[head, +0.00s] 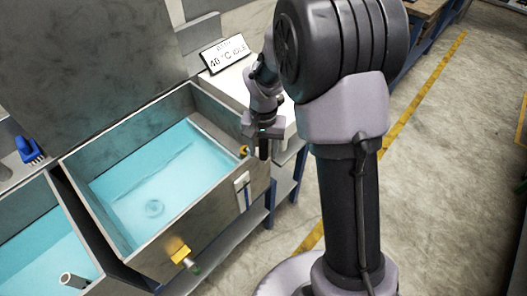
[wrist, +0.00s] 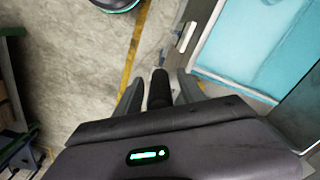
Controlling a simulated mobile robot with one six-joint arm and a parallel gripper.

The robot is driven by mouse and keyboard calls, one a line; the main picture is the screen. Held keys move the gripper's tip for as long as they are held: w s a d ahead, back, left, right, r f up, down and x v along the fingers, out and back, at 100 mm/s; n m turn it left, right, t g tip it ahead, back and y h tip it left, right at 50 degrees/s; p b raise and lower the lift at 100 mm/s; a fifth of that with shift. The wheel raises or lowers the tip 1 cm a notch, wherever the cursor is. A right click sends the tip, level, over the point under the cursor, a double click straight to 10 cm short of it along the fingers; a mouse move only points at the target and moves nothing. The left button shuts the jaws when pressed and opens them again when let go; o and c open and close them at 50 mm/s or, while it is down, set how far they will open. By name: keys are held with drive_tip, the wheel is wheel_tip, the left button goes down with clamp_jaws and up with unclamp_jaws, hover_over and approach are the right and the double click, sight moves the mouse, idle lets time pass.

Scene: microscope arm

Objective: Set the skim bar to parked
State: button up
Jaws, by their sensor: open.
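A steel tank (head: 256,187) of blue liquid stands left of centre in the head view. A thin pale bar (head: 214,138) runs along its right inner side, possibly the skim bar. My gripper (head: 264,131) is above the tank's right corner, pointing down. A black cylinder (head: 264,151) shows just below it. In the wrist view the cylinder (wrist: 160,88) stands between the two spread fingers of my gripper (wrist: 159,92), with gaps on both sides. I cannot tell whether it is the skim bar's handle. A yellow knob (head: 244,151) is beside it at the rim.
A white plate (head: 241,181) is on the tank's outer wall, and a yellow valve (head: 181,253) lower down. A second tank (head: 38,240) adjoins on the left. A sign reading 40 °C IDLE (head: 225,54) stands behind. Open floor (head: 445,170) lies to the right.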

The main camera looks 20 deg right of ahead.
clamp_jaws()
idle(1.4)
